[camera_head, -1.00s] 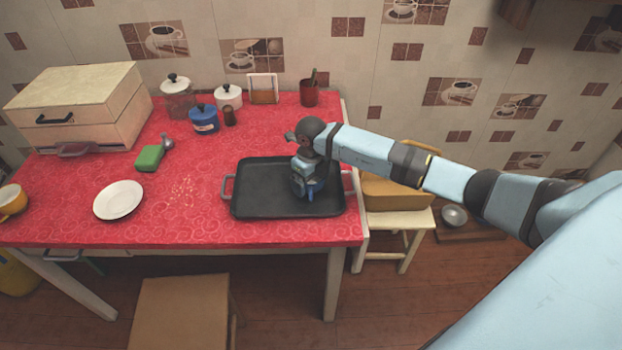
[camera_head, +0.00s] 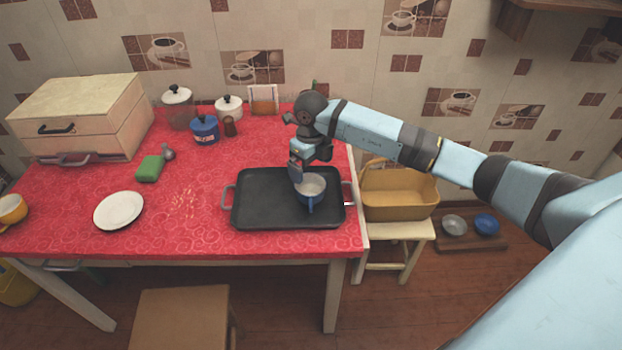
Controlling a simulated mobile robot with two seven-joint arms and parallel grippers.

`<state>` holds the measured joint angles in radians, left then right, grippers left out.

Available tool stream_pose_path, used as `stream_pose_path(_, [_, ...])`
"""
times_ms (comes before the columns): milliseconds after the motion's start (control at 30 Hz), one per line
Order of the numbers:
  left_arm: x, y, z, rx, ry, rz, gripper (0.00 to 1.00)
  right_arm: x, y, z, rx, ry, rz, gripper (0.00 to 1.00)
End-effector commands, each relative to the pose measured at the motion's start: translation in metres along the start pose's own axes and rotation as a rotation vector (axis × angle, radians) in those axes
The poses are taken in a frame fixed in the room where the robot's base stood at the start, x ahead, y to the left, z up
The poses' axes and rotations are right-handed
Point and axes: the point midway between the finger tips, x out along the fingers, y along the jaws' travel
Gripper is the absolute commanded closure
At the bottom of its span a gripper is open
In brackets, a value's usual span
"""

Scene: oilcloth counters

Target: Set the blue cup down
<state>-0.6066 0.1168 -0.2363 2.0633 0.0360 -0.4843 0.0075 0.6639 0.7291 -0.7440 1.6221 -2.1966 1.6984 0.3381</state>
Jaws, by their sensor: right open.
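The blue cup (camera_head: 311,196) stands upright on the right part of the black tray (camera_head: 262,212). Its pale inside shows, and its handle points towards the front. My right gripper (camera_head: 298,177) is open at the cup's back left rim, pointing down. I cannot tell whether a finger still touches the cup. The arm behind it comes in from the right. My left gripper is not in view.
The tray lies on the red table (camera_head: 165,215). A white plate (camera_head: 119,211), a yellow cup (camera_head: 11,209) and a green sponge (camera_head: 149,168) are to the left. Several jars stand at the back. A basket (camera_head: 398,193) sits on a stool to the right.

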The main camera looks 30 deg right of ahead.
Motion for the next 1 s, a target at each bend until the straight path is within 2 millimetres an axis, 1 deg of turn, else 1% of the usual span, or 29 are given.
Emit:
stream_pose_path(33, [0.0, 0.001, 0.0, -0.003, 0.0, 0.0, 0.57, -0.008, 0.0, 0.0, -0.001, -0.001, -0.001, 0.0])
stream_pose_path(100, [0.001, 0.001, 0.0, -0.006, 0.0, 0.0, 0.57, -0.016, 0.0, 0.0, 0.0, 0.0, 0.0, 0.0])
stream_pose_path(200, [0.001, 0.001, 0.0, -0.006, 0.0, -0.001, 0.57, -0.021, 0.002, 0.0, -0.002, -0.002, 0.008, 0.0])
stream_pose_path(267, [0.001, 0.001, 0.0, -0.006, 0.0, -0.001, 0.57, -0.018, 0.013, -0.001, -0.014, -0.006, 0.046, 0.0])
stream_pose_path(300, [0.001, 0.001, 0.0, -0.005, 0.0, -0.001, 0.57, -0.012, 0.026, -0.003, -0.027, -0.015, 0.096, 0.0])
stream_pose_path(367, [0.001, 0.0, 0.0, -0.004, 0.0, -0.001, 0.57, 0.001, 0.057, -0.007, -0.052, -0.036, 0.217, 0.0])
stream_pose_path(400, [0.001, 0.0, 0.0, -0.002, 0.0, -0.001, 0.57, 0.01, 0.086, -0.011, -0.068, -0.058, 0.331, 0.0])
stream_pose_path(467, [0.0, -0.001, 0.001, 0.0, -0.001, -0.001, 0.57, 0.021, 0.138, -0.021, -0.072, -0.102, 0.556, 0.0])
stream_pose_path(500, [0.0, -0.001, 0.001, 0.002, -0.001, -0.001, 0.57, 0.021, 0.175, -0.029, -0.054, -0.138, 0.73, 0.0])
stream_pose_path(567, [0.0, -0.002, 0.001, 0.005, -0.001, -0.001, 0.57, 0.014, 0.222, -0.04, 0.016, -0.194, 0.992, 0.0])
stream_pose_path(600, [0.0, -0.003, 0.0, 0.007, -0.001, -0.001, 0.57, 0.005, 0.245, -0.045, 0.089, -0.23, 1.156, 0.0])
stream_pose_path(633, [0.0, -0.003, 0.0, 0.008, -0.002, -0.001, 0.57, -0.002, 0.26, -0.049, 0.156, -0.256, 1.275, 0.0])
stream_pose_path(667, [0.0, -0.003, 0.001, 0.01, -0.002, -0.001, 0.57, -0.009, 0.269, -0.052, 0.236, -0.28, 1.386, 0.0])
stream_pose_path(700, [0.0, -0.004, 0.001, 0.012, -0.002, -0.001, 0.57, -0.018, 0.277, -0.055, 0.359, -0.311, 1.523, 0.0])
stream_pose_path(767, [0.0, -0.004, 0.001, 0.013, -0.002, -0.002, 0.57, -0.027, 0.279, -0.058, 0.581, -0.346, 1.702, 0.0])
stream_pose_path(800, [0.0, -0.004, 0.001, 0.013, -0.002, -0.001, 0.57, -0.028, 0.274, -0.06, 0.751, -0.364, 1.799, 0.0])
stream_pose_path(867, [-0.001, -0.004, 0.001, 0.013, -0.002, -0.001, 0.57, -0.02, 0.26, -0.066, 1.034, -0.374, 1.905, 0.0])
stream_pose_path(900, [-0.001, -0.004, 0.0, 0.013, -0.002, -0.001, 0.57, -0.01, 0.25, -0.072, 1.239, -0.368, 1.949, 0.0])
stream_pose_path(967, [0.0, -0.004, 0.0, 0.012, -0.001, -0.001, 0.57, 0.014, 0.234, -0.086, 1.558, -0.341, 1.967, 0.0])
stream_pose_path(1000, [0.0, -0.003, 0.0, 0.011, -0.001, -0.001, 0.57, 0.034, 0.225, -0.099, 1.767, -0.307, 1.949, 0.0])
